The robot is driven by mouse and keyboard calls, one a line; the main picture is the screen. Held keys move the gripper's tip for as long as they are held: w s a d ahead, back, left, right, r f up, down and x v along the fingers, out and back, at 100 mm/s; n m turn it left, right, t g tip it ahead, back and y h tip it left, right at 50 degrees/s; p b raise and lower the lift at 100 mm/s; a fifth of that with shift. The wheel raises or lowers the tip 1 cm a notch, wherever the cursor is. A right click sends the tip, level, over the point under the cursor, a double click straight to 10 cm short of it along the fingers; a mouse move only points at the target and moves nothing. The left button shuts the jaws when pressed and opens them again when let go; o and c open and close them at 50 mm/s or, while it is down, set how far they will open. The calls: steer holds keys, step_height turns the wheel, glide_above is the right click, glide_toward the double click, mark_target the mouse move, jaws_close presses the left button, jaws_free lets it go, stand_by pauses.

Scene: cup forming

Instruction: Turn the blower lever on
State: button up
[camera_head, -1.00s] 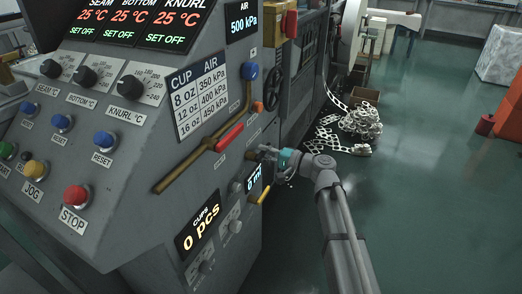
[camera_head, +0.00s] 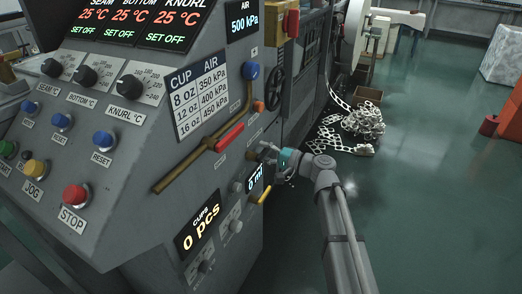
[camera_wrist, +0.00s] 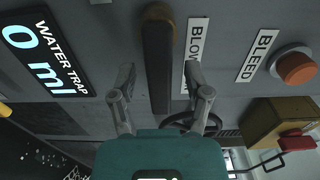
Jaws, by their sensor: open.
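The blower lever (camera_wrist: 158,62) is a dark bar in the wrist view, with a brass-coloured pivot end at the top of the picture. The BLOW... label (camera_wrist: 194,55) beside it is partly covered by a finger. My gripper (camera_wrist: 161,92) has a teal body and two grey fingers spread apart, one on each side of the lever. A gap shows between each finger and the bar. In the head view my gripper (camera_head: 266,153) is close to the side panel of the machine, and the lever there is mostly hidden or too small to make out.
The WATER TRAP display (camera_wrist: 42,58) is left of the lever; an orange-red BLEED button (camera_wrist: 297,68) is right. A handwheel (camera_wrist: 190,123) and yellow box (camera_wrist: 276,122) lie beyond. A red-handled valve (camera_head: 229,138) and yellow lever (camera_head: 265,195) are near my gripper.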

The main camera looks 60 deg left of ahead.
steer(key=shift+d, duration=0.1)
steer(key=v, duration=1.1)
steer(key=shift+w+d, duration=0.25)
steer(key=shift+d, duration=0.1)
stand_by(0.4)
